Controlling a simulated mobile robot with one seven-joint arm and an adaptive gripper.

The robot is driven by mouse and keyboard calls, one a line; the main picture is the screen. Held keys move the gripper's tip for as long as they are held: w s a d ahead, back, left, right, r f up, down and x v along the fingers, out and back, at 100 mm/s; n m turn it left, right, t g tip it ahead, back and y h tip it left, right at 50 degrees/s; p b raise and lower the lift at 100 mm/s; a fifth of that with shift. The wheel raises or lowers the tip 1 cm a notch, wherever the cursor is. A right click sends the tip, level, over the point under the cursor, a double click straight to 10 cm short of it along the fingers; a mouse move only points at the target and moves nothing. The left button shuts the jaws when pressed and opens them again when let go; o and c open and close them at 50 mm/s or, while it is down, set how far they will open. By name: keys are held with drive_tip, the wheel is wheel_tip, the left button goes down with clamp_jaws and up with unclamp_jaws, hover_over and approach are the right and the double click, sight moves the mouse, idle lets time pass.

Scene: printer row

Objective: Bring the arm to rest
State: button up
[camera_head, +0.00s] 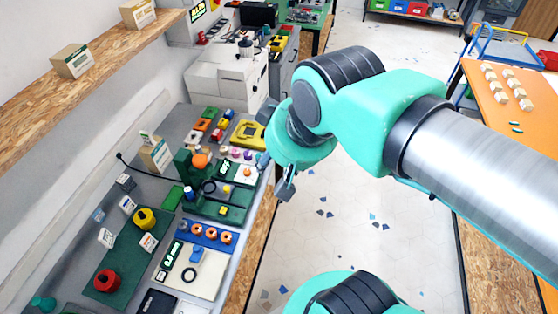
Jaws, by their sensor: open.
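My arm, teal and grey, reaches in from the right in the head view and bends down over the workbench's front edge. My gripper (287,184) hangs below the wrist, just off the right edge of the grey bench (228,250). It is small and partly hidden by the wrist. Its fingers are apart, and I see nothing held between them. It appears clear of the items on the bench.
Green mats with yellow, red and orange parts (107,281) cover the bench, with a white printer (228,82) behind. A wooden shelf (95,75) runs at upper left. An orange table (495,95) and blue cart (500,45) stand right. The speckled floor between is clear.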

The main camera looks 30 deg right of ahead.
drive_tip(key=shift+s+f, duration=0.2)
drive_tip(key=shift+s, duration=0.25)
wheel_tip(320, 180, down, 12)
drive_tip(key=b, duration=1.2)
drive_tip(key=shift+o, duration=0.5)
drive_tip(key=shift+w, duration=0.1)
idle(0.6)
